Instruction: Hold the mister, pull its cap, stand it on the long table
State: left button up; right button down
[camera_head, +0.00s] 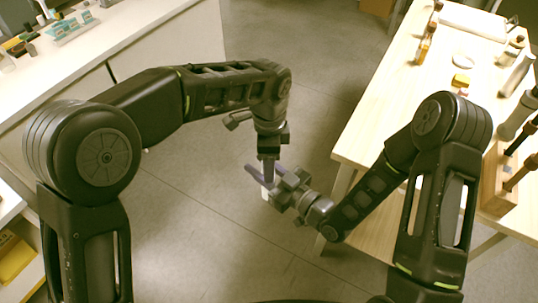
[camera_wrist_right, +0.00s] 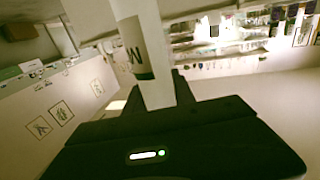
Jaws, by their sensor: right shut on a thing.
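The mister is a pale bottle with a dark band and a letter on it. In the right wrist view the mister (camera_wrist_right: 157,93) stands between the fingers of my right gripper (camera_wrist_right: 160,88), which is shut on it. In the head view my right gripper (camera_head: 266,178) is over open floor between the tables, and only a small white part of the mister (camera_head: 265,193) shows. My left gripper (camera_head: 268,168) points down just above and against the right one. Its fingertips overlap the right fingers, so its grip is hidden. I cannot make out the cap clearly.
A pale wooden table (camera_head: 385,100) on the right holds several bottles, a round white dish (camera_head: 463,60) and a wooden rack (camera_head: 497,180). A long white counter (camera_head: 130,45) on the left has small items at its far end. The floor between is clear.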

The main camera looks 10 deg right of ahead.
pick_arm(q)
grip_shut()
dwell(0.6)
jog(key=shift+r, duration=0.3)
dwell(1.0)
jog(key=shift+r, duration=0.85)
jog(key=shift+r, duration=0.1)
jog(key=shift+r, duration=1.9)
